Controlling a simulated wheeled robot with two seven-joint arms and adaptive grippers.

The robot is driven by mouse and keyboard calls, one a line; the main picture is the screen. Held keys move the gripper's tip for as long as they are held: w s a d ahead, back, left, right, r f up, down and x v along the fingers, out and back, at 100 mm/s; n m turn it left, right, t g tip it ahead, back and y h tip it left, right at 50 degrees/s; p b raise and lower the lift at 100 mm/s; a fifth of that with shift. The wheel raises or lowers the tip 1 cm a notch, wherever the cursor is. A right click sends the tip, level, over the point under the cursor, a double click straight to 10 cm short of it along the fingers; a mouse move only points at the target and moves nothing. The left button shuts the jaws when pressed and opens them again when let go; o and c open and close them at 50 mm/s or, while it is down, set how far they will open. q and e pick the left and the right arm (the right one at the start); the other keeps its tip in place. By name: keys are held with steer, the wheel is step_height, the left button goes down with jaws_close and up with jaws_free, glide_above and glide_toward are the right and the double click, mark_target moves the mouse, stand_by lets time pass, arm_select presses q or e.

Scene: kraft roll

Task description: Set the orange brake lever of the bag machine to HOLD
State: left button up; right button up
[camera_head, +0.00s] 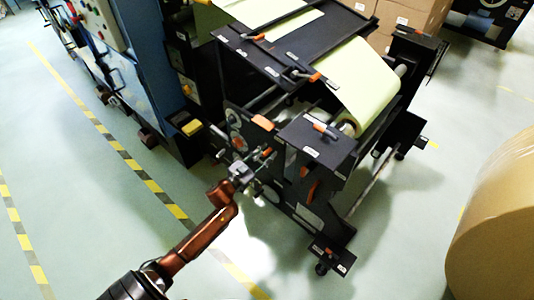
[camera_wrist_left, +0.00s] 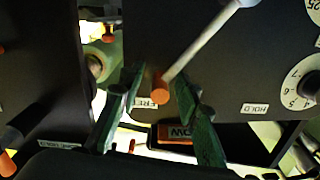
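The brake lever shows in the left wrist view as a pale rod with an orange tip (camera_wrist_left: 160,88). The rod runs from the upper right down to the tip, which sits beside a partly hidden label reading FREE (camera_wrist_left: 146,103). A HOLD label (camera_wrist_left: 255,108) is on the same dark plate, further right. My left gripper (camera_wrist_left: 157,80) is open, its green fingers on either side of the orange tip; I cannot tell whether they touch it. In the head view my left gripper (camera_head: 243,172) is at the near left side of the bag machine (camera_head: 316,138). My right gripper is out of view.
A numbered dial (camera_wrist_left: 305,90) is right of HOLD. Other orange-tipped handles are close by. A large brown roll (camera_head: 500,220) stands at the right. Green floor in front of the machine is clear.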

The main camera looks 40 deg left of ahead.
arm_select(q)
steer(key=shift+c, duration=0.3)
jaws_close()
stand_by(0.5)
